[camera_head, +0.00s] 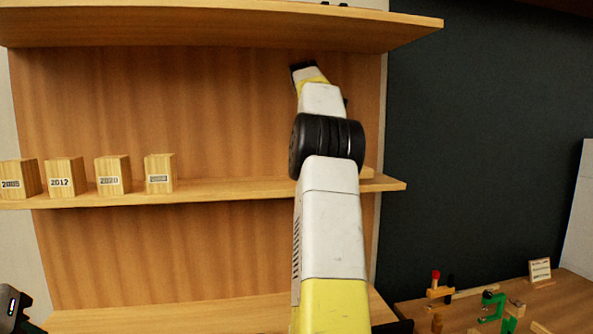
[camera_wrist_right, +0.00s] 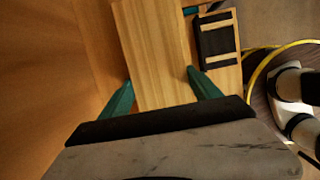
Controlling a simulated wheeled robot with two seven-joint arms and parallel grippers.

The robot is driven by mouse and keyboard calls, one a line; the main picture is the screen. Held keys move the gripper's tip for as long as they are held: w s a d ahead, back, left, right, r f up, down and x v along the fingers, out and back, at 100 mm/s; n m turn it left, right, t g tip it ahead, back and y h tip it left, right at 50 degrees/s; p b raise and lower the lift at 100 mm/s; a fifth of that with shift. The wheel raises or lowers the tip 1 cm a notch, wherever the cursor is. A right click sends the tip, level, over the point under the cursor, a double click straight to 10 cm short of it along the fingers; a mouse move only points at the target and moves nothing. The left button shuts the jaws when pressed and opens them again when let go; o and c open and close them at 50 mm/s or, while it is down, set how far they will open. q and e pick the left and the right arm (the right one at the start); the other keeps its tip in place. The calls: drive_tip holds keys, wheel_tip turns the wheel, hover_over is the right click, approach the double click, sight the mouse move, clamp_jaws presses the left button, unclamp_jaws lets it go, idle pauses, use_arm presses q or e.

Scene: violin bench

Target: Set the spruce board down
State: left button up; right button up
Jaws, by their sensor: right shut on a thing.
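The spruce board (camera_wrist_right: 158,45) is a pale, straight-grained wooden piece in the right wrist view. It lies between the two green fingers of my right gripper (camera_wrist_right: 159,76), which is shut on it. In the head view my right arm reaches up in front of the shelf unit and hides its own gripper and most or all of the board. A dark part of my left gripper (camera_head: 14,306) shows at the lower left corner of the head view; its fingertips are cut off. I cannot tell whether the board touches the shelf.
The middle shelf (camera_head: 235,190) carries several labelled wooden blocks (camera_head: 113,174) at left, with bare room right of them. A bench (camera_head: 560,300) with clamps stands lower right. A black strapped item (camera_wrist_right: 216,40) is near the board.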

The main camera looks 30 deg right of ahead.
drive_tip(key=shift+f, duration=0.6)
drive_tip(key=o, duration=1.6)
drive_tip(key=shift+f, duration=0.1)
